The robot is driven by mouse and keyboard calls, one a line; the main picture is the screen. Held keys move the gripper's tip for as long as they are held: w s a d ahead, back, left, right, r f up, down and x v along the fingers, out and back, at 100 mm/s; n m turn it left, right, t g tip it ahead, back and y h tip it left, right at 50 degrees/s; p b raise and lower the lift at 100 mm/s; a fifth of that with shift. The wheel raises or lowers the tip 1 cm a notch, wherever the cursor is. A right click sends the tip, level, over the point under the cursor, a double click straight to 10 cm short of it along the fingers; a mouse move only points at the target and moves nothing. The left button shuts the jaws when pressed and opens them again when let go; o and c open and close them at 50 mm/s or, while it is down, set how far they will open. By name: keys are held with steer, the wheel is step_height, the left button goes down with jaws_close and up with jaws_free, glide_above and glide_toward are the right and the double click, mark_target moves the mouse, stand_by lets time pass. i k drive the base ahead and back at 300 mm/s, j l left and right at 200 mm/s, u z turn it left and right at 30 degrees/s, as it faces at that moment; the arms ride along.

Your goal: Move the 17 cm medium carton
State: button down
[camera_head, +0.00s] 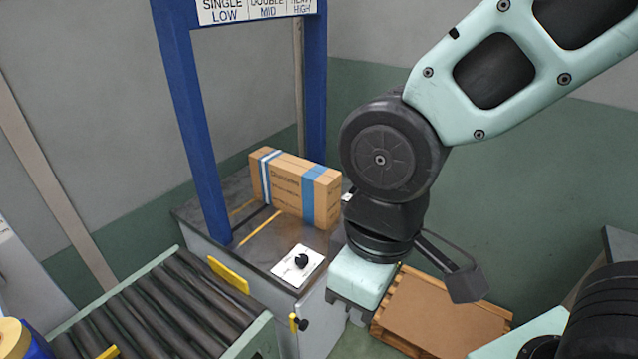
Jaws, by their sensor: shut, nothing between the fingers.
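A brown carton (286,190) with blue and white bands and printed lettering stands upright on the dark top of a grey cabinet, under a blue frame. No other carton is in view. My gripper (351,303) hangs below my wrist, to the right of the cabinet and in front of and lower than the carton in the picture. It is shut and empty, apart from the carton; its fingertips are hard to make out. My wrist stands just right of the carton's right end.
The blue frame (198,120) has posts beside the carton and a label sign (255,10) above. A black knob (301,261) sits on the cabinet's front corner. A roller conveyor (160,310) lies lower left; a wooden pallet with a brown sheet (445,312) lies lower right.

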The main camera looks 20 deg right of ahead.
mark_target(309, 191)
steer(key=i+l+z, duration=0.15)
steer(key=z, duration=0.2)
steer(key=i+l+z, duration=0.1)
steer(key=i+z, duration=0.25)
steer(key=i+l+z, duration=0.1)
steer(key=z, duration=0.25)
